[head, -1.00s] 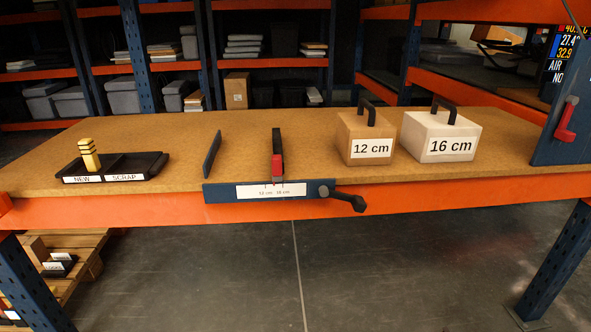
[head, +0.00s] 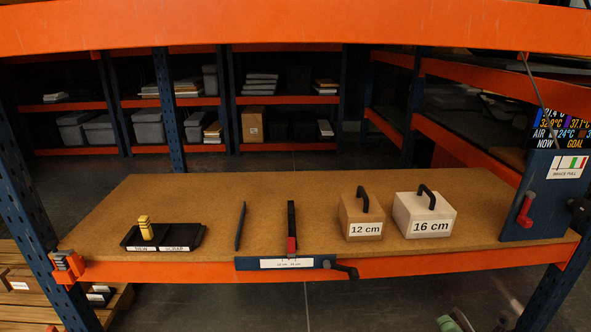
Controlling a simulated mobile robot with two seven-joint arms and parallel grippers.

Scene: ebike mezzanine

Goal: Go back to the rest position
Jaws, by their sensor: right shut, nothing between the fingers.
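My left gripper is out of the picture. The bench (head: 330,190) has a brown top and an orange front beam.
A large orange beam (head: 290,25) crosses the top of the view. Blue posts (head: 38,190) flank the bench. A blue panel with a red lever (head: 524,210) stands at the right end. Wooden pallets (head: 20,280) lie at lower left. The floor in front looks clear.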

